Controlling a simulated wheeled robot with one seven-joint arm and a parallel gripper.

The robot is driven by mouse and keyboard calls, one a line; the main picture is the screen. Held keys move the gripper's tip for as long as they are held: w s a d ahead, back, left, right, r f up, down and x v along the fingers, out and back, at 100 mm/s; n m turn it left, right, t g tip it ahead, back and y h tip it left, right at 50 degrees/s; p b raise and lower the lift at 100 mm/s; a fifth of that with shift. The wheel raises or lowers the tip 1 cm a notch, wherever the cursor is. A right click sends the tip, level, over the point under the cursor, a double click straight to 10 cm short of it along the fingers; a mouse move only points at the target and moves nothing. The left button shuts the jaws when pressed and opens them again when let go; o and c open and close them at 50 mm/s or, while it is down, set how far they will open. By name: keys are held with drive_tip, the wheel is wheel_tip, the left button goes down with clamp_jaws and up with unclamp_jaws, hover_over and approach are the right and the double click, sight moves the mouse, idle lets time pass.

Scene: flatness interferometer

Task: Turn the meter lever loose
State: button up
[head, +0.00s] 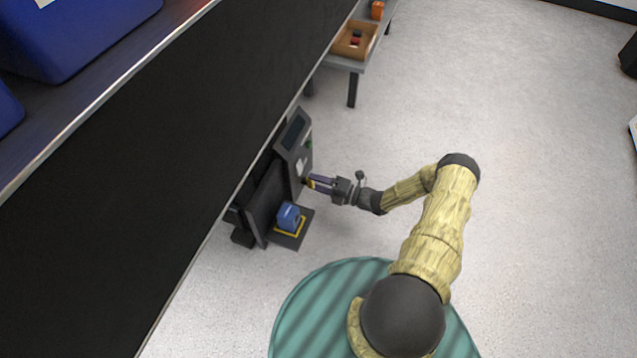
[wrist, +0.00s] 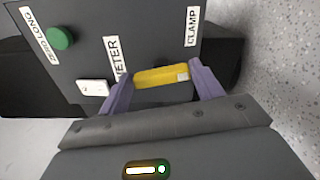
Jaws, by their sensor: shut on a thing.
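The grey instrument (head: 295,150) stands beside the dark panel in the head view. Its control face (wrist: 150,30) fills the top of the wrist view, with labels reading METER (wrist: 116,60) and CLAMP (wrist: 192,27). A yellow lever (wrist: 155,76) lies between these two labels; I cannot tell for sure which label belongs to it. My gripper (wrist: 160,82) has its purple fingers on either end of the lever and is shut on it. In the head view my gripper (head: 312,183) reaches the instrument's face from the right.
A green button (wrist: 60,38) and a white switch (wrist: 92,87) sit left of the lever. A blue block (head: 289,216) stands on the instrument's base. A wooden tray (head: 340,50) is on a bench beyond. The floor (head: 530,180) to the right is clear.

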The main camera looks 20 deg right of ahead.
drive_tip(key=shift+f+m, duration=0.1)
drive_tip(key=shift+m, duration=0.7)
drive_tip(key=o, duration=1)
drive_tip(key=shift+d, duration=0.1)
drive_tip(key=p+v, duration=0.5)
drive_tip(key=v, duration=1.2)
drive_tip(key=shift+s, duration=0.1)
drive_tip(key=shift+d, duration=0.1)
